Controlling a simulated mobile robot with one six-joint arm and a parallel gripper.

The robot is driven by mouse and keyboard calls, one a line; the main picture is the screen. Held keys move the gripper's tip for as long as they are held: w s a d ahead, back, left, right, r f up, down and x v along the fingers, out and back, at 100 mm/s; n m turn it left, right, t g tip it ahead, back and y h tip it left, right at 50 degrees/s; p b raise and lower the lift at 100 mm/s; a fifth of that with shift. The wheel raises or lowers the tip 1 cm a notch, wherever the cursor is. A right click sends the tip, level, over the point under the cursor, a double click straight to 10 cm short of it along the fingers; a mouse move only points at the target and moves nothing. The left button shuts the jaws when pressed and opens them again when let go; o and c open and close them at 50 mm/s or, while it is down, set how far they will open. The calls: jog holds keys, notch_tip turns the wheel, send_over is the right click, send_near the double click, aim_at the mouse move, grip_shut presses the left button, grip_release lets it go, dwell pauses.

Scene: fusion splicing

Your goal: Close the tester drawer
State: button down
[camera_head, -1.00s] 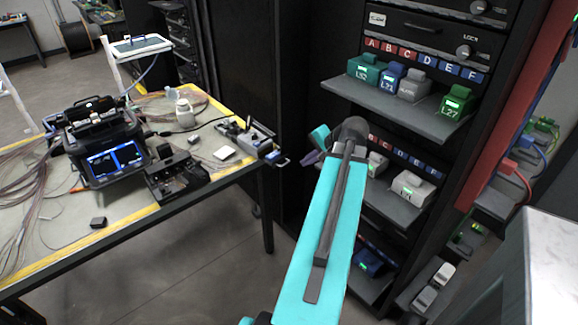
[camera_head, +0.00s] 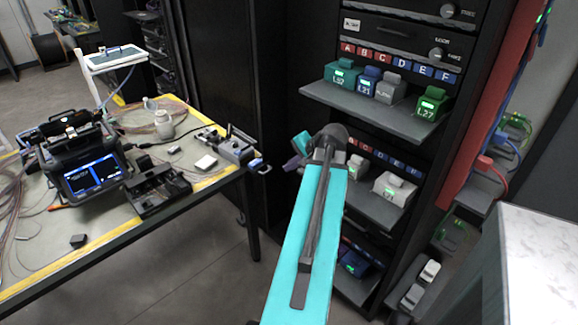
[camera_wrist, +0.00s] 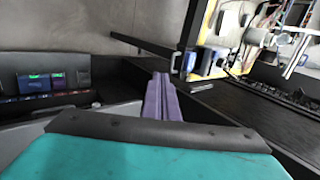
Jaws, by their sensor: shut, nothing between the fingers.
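The rack (camera_head: 270,50) has several pulled-out drawer shelves, and I cannot tell which one is the tester drawer. The upper drawer (camera_head: 345,100) is out and carries a teal, a blue, a grey and a green box with lit labels. A middle drawer (camera_head: 365,208) is also out with pale boxes, partly hidden by my arm. A lower drawer (camera_head: 352,288) holds a blue box. My gripper (camera_head: 293,163) is at the left of the middle drawer, in front of the rack. In the wrist view its purple fingers (camera_wrist: 160,98) are together and empty.
A yellow-edged worktable (camera_head: 110,245) with a fusion splicer (camera_head: 88,170) stands at left. A white-topped surface (camera_head: 535,250) is close at right. A red panel (camera_head: 490,120) borders the rack. Floor is open between table and rack.

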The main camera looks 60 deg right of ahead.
jog(key=w+r+p+x, duration=0.1)
jog(key=w+p+x, duration=0.1)
jog(key=x, duration=0.8)
jog(key=shift+d, duration=0.25)
